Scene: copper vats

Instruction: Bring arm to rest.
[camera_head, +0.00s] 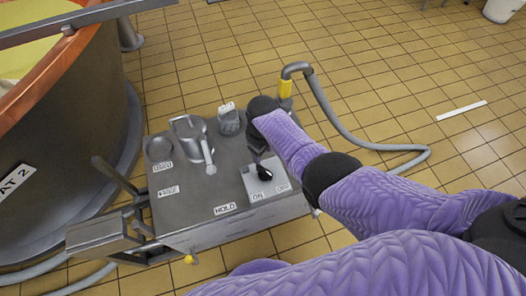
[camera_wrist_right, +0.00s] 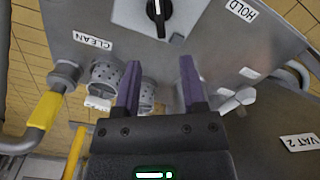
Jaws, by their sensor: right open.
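My right arm comes in from the right in the head view, and its gripper (camera_head: 258,148) hangs above the right part of a grey cart top (camera_head: 195,215). The gripper is near a black knob (camera_head: 264,173) on a light plate with an ON label. In the right wrist view the two purple fingers (camera_wrist_right: 160,82) are apart with nothing held between them. The knob (camera_wrist_right: 157,12) shows beyond the fingertips, at the top edge, with a gap between. My left gripper is not in view.
A metal jug (camera_head: 188,130) and a perforated cup (camera_head: 229,120) stand on the cart's back part. A grey hose (camera_head: 345,130) with a yellow sleeve loops behind and right of the cart. A copper vat (camera_head: 75,110) stands left.

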